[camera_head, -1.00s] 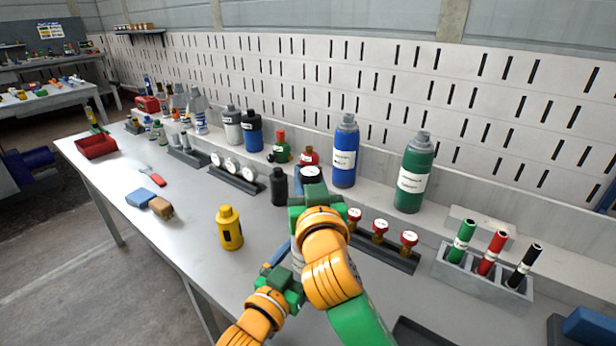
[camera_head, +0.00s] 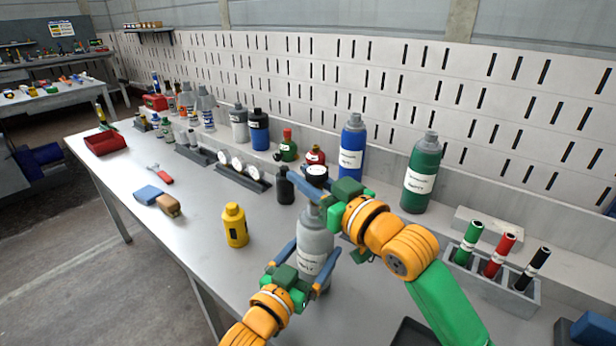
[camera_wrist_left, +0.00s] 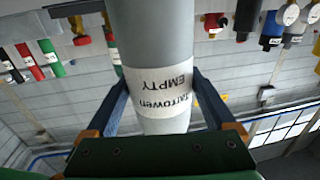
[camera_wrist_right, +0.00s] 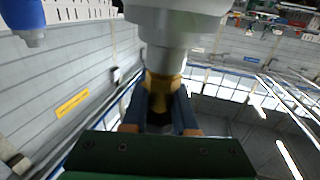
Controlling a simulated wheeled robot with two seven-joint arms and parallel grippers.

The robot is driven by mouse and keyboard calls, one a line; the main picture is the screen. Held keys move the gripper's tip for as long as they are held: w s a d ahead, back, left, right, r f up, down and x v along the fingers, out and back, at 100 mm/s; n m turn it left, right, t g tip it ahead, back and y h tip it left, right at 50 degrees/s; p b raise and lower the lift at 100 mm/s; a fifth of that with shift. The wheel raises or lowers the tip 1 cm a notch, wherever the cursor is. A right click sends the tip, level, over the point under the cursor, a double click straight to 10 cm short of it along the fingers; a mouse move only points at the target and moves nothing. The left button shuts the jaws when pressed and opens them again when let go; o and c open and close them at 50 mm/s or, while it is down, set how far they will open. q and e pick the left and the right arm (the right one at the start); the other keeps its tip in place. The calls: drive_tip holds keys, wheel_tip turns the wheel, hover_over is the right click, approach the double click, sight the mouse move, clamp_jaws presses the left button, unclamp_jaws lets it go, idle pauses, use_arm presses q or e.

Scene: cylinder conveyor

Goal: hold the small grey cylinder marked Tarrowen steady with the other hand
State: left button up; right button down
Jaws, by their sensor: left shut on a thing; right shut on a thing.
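The grey cylinder (camera_head: 315,240) stands upright at the front of the bench. Its label, upside down in the left wrist view (camera_wrist_left: 158,92), reads "Tarrowen" and "EMPTY". My left gripper (camera_head: 312,252) is shut around its body, one blue finger on each side at label height. My right gripper (camera_head: 304,188) is at its top. In the right wrist view the right fingers close on a brass-coloured valve (camera_wrist_right: 162,90) at the cylinder's narrow neck. The valve is hidden by the right fingers in the head view.
A yellow bottle (camera_head: 235,225) stands left of the cylinder. A small black bottle (camera_head: 285,188) and a round gauge (camera_head: 316,172) are close behind the right gripper. Blue (camera_head: 352,150) and green (camera_head: 421,175) cylinders stand behind. A marker rack (camera_head: 490,275) is at right.

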drive_tip(key=shift+n+g+y, duration=0.5)
drive_tip(key=shift+y, duration=0.1)
drive_tip(key=shift+s+a+f+n+g+y, duration=0.1)
drive_tip(key=shift+n+g+y, duration=0.35)
drive_tip(key=shift+g, duration=0.1)
drive_tip(key=shift+s+a+n+g+y, duration=0.1)
drive_tip(key=shift+n+g+y, duration=0.35)
drive_tip(key=shift+g, duration=0.1)
drive_tip(key=shift+n+g+y, duration=0.3)
drive_tip(key=shift+g, duration=0.1)
drive_tip(key=shift+s+a+n+g+y, duration=0.1)
drive_tip(key=shift+n+g+y, duration=0.3)
drive_tip(key=shift+g, duration=0.2)
drive_tip(key=shift+s+a+n+g+y, duration=0.1)
drive_tip(key=shift+n+g+y, duration=0.2)
drive_tip(key=shift+n+g, duration=0.25)
drive_tip(key=shift+s+n+g, duration=0.2)
drive_tip(key=shift+n+g, duration=0.05)
drive_tip(key=shift+g, duration=0.2)
drive_tip(key=c, duration=0.8)
unclamp_jaws()
drive_tip(key=shift+a, duration=0.1)
